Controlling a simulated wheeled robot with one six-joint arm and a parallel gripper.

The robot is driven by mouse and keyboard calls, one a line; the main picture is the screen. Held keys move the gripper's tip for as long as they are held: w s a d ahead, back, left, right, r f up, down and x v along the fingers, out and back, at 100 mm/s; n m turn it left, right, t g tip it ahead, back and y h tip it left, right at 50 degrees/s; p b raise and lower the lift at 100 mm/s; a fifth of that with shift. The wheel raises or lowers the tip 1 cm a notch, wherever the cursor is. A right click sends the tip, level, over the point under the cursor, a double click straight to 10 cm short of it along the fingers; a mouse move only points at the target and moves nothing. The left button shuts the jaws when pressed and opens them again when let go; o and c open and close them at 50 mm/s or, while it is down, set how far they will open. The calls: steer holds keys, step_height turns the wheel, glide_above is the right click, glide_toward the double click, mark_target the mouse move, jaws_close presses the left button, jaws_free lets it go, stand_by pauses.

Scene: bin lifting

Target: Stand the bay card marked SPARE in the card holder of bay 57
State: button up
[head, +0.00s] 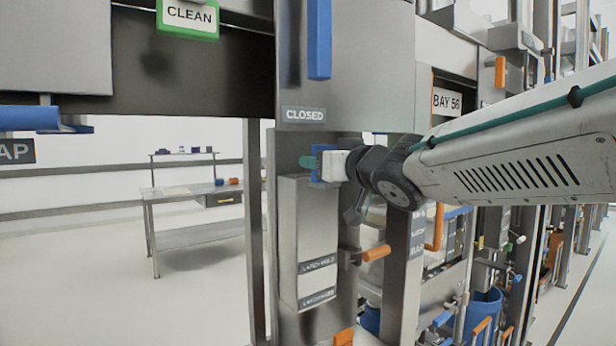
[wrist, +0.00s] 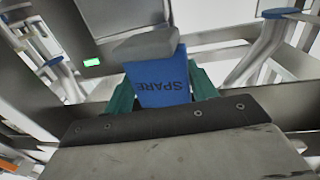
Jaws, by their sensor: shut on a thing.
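The blue bay card (wrist: 162,72) reads SPARE, upside down in the wrist view. My gripper (wrist: 163,92) is shut on it, with a green finger on each side. A grey block (wrist: 147,44) lies against the card's far edge; I cannot tell whether it belongs to the card. In the head view my gripper (head: 312,163) is in front of the grey post below the CLOSED label (head: 305,115). A small part of the blue card (head: 327,160) shows there. No bay 57 sign is readable, and I cannot identify its card holder.
A BAY 56 sign (head: 446,101) is at the right, behind my arm. A green-framed CLEAN card (head: 188,17) hangs at upper left. An orange handle (head: 376,253) sticks out below my gripper. A workbench (head: 190,191) stands at the back left, with open floor around it.

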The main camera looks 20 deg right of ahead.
mark_target(333, 149)
steer(key=shift+s+d+r+m+h, duration=0.3)
steer(key=shift+s+r+h, duration=0.15)
steer(key=shift+s, duration=0.3)
steer(key=shift+s+d+r+m+h, duration=0.25)
steer(key=shift+s+d+r+h, duration=0.15)
steer(key=shift+s, duration=0.3)
steer(key=shift+s+d+r+m+h, duration=0.25)
steer(key=shift+s+r+h, duration=0.2)
steer(key=shift+s, duration=0.3)
steer(key=w, duration=1)
steer(key=w+a, duration=0.1)
steer(key=w, duration=0.4)
steer(key=shift+w+f, duration=0.15)
steer(key=w, duration=0.1)
steer(key=w+f, duration=0.1)
steer(key=shift+w, duration=0.35)
steer(key=shift+f, duration=0.25)
